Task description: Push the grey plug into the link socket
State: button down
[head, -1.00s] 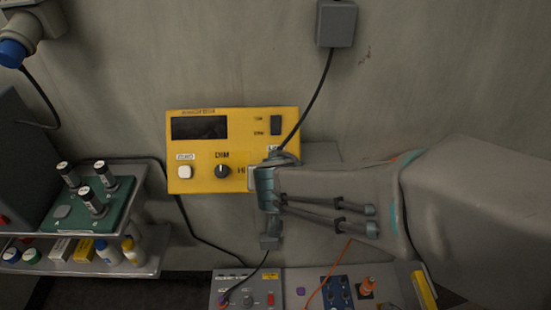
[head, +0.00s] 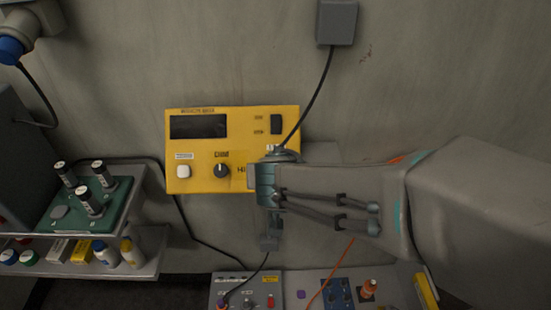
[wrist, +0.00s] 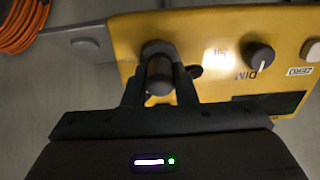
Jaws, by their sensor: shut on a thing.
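The grey plug (wrist: 157,62) is between the two dark fingers of my gripper (wrist: 160,88), which is shut on it. The plug is in front of the yellow box (wrist: 120,30), close to its face; I cannot tell whether it touches. A dark oval opening or shadow shows beside the right finger in the wrist view. I cannot make out the link socket. In the head view the yellow box (head: 235,122) is on the wall, and my arm covers its lower right part, hiding the plug. A dark cable (head: 320,85) runs down to this spot.
A grey box (head: 337,22) on the wall holds the cable's upper end. The yellow box has a knob (head: 221,170), a white button (head: 183,172) and a switch (head: 277,124). A shelf cart (head: 140,245) stands left. An orange coil (wrist: 22,25) shows in the wrist view.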

dwell(0.9)
jog(key=c, duration=1.1)
grip_release()
jog(key=shift+s+r, duration=0.3)
jog(key=shift+r, duration=0.1)
jog(key=p+v, duration=0.2)
jog(key=v, duration=1)
jog(key=shift+s+r, duration=0.2)
jog(key=shift+s, duration=0.15)
